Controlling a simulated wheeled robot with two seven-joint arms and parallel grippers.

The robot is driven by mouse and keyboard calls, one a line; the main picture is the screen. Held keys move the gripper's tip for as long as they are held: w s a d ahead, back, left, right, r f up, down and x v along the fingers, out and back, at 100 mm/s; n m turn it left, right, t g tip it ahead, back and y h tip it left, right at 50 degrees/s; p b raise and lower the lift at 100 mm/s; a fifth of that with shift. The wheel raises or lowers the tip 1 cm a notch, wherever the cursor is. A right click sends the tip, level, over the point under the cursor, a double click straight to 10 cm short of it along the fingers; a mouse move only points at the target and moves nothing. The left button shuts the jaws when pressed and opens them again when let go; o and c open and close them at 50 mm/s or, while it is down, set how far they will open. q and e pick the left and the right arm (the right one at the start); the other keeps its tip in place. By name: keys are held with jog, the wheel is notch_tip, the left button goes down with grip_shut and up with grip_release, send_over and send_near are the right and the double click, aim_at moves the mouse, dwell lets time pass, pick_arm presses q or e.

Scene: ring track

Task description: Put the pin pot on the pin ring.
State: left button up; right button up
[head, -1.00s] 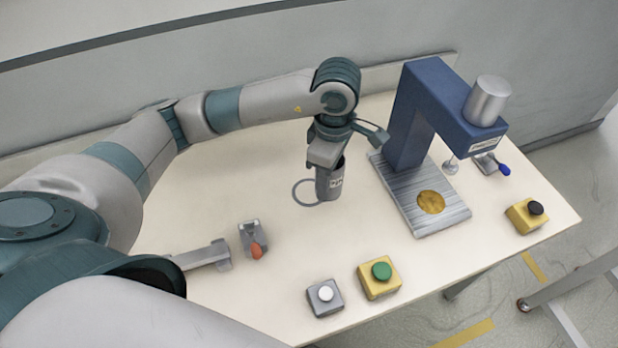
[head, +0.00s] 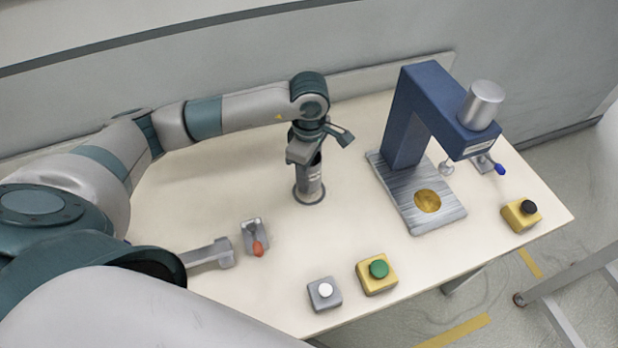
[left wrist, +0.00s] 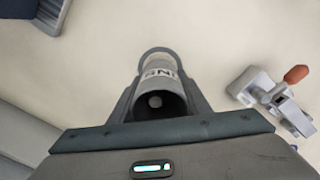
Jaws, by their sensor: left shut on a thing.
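The pin pot (head: 310,181) is a dark grey upright cylinder with lettering on its side. My left gripper (head: 307,158) is shut on its upper part from above. The pin ring (head: 310,202) is a thin dark circle on the table, and its edge shows around the pot's base. The pot stands over the ring, at or very near table height; I cannot tell whether it touches. In the left wrist view the pot (left wrist: 160,97) is between the fingers, its open top facing the camera, with an arc of the ring (left wrist: 157,51) beyond.
A blue press (head: 407,125) with a ridged base plate stands to the right. A white-button box (head: 324,294) and a green-button box (head: 377,275) line the front edge.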

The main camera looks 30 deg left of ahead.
pick_arm(q)
notch_tip(320, 180, down, 3)
jog(key=shift+r+p, duration=0.15)
jog(key=shift+p, duration=0.4)
jog(key=shift+f, duration=0.2)
jog(key=shift+f, duration=0.1)
jog(key=o, duration=1)
jog(key=shift+o, duration=0.2)
